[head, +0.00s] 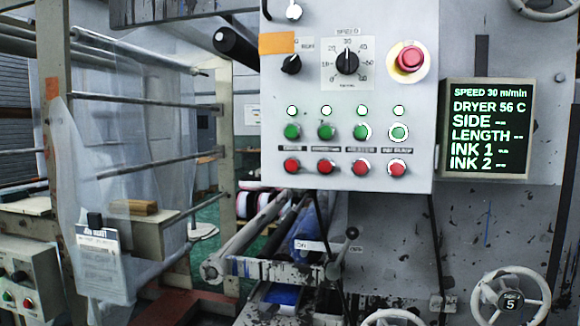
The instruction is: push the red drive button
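A pale grey control panel (280,80) hangs in the upper middle of the head view. Along its bottom is a row of several red buttons: the far left one (291,166), one beside it (326,167), a third (362,167) and the far right one (397,168). Black label strips sit just above them; their words are too small to read surely, so I cannot tell which is the drive button. A row of green buttons (292,131) lies above the labels, with small pale lamps (292,110) over it. My gripper is not in view.
A large red mushroom button (409,59) on a yellow disc and a speed dial (347,62) sit higher on the panel. A screen (487,130) right of it reads speed 30 m/min. Handwheels (510,299) and rollers (240,240) are below. Nothing blocks the panel's buttons.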

